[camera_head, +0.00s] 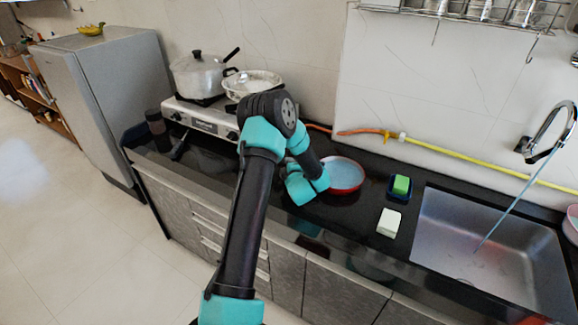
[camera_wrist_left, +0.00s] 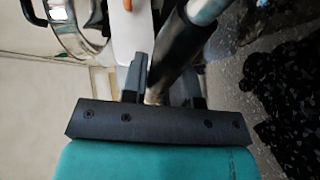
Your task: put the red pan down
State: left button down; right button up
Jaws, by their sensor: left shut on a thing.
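The red pan (camera_head: 345,174), with a red outside and a pale blue inside, is level over the dark counter, left of the sponges. I cannot tell whether its base touches the counter. My left arm reaches to the pan's left side, and its own wrist hides the gripper and the handle in the head view. In the left wrist view my left gripper (camera_wrist_left: 163,92) is shut on the pan's dark handle (camera_wrist_left: 178,58). My right gripper is not in view.
A lidded pot (camera_head: 200,76) and a shiny pan (camera_head: 253,84) stand on the stove (camera_head: 200,118). A green sponge (camera_head: 401,184) in a dark holder and a white block (camera_head: 390,222) lie right of the red pan, before the sink (camera_head: 490,245). A yellow hose (camera_head: 470,166) runs along the wall.

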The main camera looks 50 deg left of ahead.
pick_arm(q)
jog(key=shift+f, duration=0.1)
jog(key=c, duration=0.9)
grip_release()
jog(key=shift+d, duration=0.1)
jog(key=v, duration=1.2)
